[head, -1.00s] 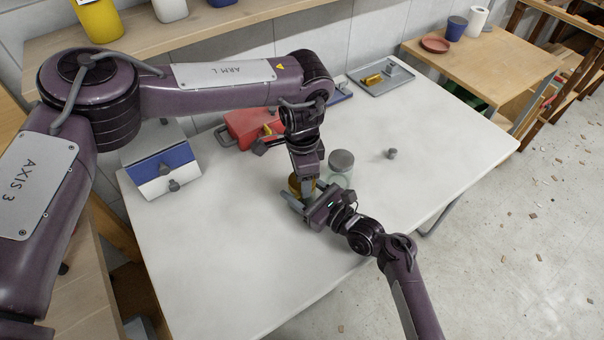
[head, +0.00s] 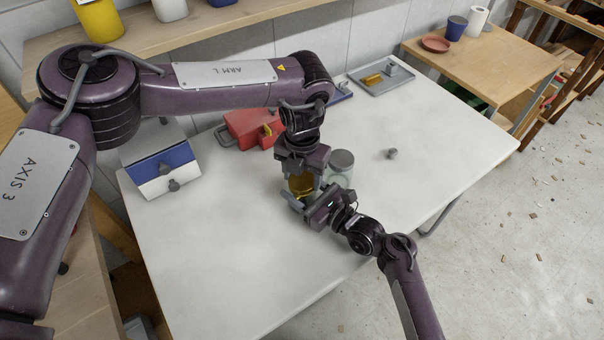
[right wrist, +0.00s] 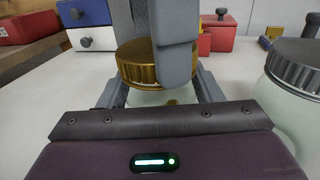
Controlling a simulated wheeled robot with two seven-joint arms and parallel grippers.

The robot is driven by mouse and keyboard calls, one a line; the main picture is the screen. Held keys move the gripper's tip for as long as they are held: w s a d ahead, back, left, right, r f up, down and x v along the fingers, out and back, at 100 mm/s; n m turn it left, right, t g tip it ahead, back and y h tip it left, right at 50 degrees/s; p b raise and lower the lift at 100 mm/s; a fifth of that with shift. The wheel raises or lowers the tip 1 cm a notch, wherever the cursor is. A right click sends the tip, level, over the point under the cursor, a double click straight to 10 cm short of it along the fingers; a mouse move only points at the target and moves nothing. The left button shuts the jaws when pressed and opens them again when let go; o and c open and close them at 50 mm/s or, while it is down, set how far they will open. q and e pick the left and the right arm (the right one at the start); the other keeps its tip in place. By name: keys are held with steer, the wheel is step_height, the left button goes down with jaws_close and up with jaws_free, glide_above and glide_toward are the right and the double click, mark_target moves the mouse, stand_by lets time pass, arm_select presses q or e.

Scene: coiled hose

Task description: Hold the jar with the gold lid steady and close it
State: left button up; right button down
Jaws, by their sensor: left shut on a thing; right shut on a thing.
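The jar with the gold lid stands on the white table, and its pale glass body (right wrist: 148,97) shows between my right fingers in the right wrist view. My right gripper (head: 299,200) is shut on this glass body from the near side. The gold lid (head: 301,186) sits at the jar's top and also shows in the right wrist view (right wrist: 137,62). My left gripper (head: 304,179) points down from above and is shut on the gold lid. Its fingers hide part of the lid in the right wrist view. How tightly the lid sits cannot be told.
A second glass jar with a grey lid (head: 341,160) stands close on the right. A red box (head: 247,128) and a blue-and-white drawer box (head: 160,172) stand behind. A small grey knob (head: 391,153) and a tray (head: 380,78) lie further right. The table's front left is clear.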

arm_select(q)
steer(key=m, duration=0.6)
steer(key=o, duration=1.1)
steer(key=shift+r, duration=0.1)
steer(key=shift+r, duration=2.2)
steer(key=shift+c, duration=0.5)
